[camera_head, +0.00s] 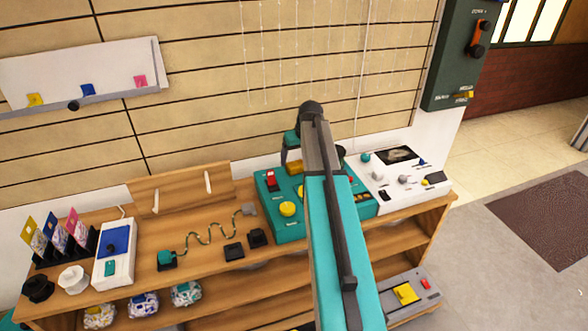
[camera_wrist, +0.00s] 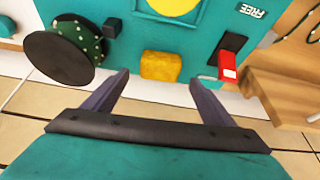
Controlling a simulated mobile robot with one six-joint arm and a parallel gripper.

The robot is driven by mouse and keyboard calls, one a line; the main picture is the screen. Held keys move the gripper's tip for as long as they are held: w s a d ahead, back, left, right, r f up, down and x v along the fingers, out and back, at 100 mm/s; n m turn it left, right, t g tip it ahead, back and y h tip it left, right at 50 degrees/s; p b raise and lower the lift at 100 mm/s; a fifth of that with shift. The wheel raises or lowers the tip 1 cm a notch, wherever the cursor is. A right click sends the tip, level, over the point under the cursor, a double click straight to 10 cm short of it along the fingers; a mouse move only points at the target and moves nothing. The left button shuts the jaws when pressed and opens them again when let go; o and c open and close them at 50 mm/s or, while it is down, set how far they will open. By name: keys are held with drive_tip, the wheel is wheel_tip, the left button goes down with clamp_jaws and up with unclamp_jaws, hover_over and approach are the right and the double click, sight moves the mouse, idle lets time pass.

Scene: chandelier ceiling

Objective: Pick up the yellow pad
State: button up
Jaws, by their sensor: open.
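The yellow pad (camera_wrist: 160,66) is a small block on the teal console, seen in the wrist view just beyond and between my fingertips. It looks apart from both fingers. In the head view the yellow pad (camera_head: 294,167) shows near the back edge of the teal console (camera_head: 292,232). My gripper (camera_wrist: 158,78) is open and empty, with one dark finger on either side of the pad's line. In the head view my arm covers part of the console, and my gripper is only partly visible above its back edge.
A red switch (camera_wrist: 228,66) and a dark green dotted knob (camera_wrist: 72,50) flank the pad. A round yellow button (camera_head: 287,208) sits nearer the console's front. A white console (camera_head: 405,180) stands to the right. The slatted wall (camera_head: 200,110) rises behind the bench.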

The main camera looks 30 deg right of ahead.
sight(295, 163)
drive_tip(key=shift+f, duration=0.1)
drive_tip(key=shift+x, duration=2.5)
drive_tip(key=c, duration=1.1)
